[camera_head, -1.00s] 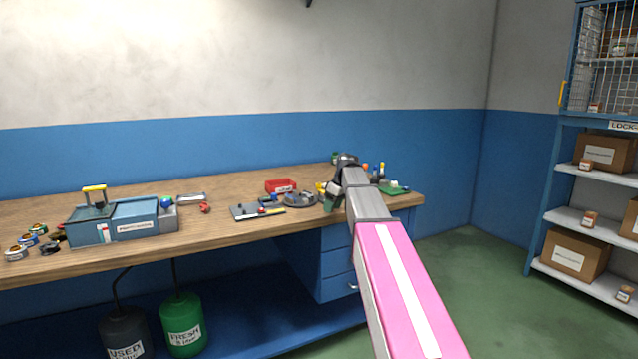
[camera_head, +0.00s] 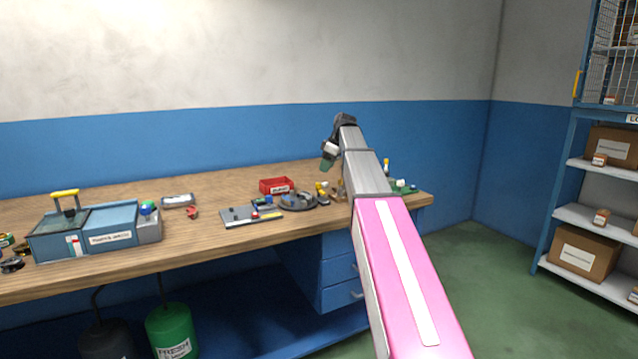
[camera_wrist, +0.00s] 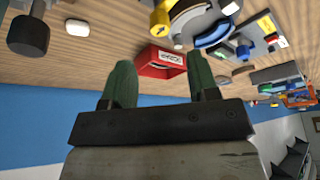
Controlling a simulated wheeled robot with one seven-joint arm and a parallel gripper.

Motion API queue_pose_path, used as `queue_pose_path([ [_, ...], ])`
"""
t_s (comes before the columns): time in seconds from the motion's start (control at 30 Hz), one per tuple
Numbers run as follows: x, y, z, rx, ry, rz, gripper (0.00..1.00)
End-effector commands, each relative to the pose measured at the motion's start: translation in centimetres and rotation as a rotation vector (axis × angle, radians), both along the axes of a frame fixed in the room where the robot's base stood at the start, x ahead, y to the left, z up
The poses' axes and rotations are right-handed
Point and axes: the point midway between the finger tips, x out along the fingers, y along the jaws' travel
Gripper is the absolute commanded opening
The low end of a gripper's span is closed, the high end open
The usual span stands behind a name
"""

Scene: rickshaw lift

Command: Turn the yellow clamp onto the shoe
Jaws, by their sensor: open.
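A small yellow part, likely the yellow clamp (camera_head: 321,187), is on the bench beside a round grey fixture (camera_head: 298,202). In the wrist view the yellow part (camera_wrist: 160,22) is at the top, against the fixture's edge. A curved blue piece (camera_wrist: 213,36) lies on the fixture and may be the shoe; I cannot tell for sure. My gripper (camera_head: 328,164) is raised above the bench, behind and above the fixture. In the wrist view my gripper (camera_wrist: 160,80) has its two green fingers spread wide, with nothing held between them.
A red bin (camera_head: 276,186) stands behind the fixture; it shows beyond my fingers in the wrist view (camera_wrist: 160,62). A grey plate with small parts (camera_head: 250,216) lies left of the fixture. A blue machine (camera_head: 98,230) stands further left.

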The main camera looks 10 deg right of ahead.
Motion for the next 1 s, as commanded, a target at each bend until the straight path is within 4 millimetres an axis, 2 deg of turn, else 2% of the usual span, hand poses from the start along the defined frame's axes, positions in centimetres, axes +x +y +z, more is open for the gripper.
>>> queue_pose_path([
  [0.2,0.7,1.5,-3.8,0.0,0.002,0.001,0.54],
  [0.4,1.2,2.4,-6.3,0.0,0.002,-0.001,0.54],
  [0.6,1.4,2.7,-7.4,0.0,0.0,-0.001,0.54],
  [0.87,1.4,2.8,-7.5,0.0,0.0,-0.001,0.54],
  [0.9,1.4,2.8,-7.5,0.0,0.0,-0.001,0.51],
  [0.97,1.4,2.8,-7.5,0.0,0.0,-0.001,0.31],
  [1.0,1.4,2.8,-7.5,0.0,0.0,-0.001,0.18],
])
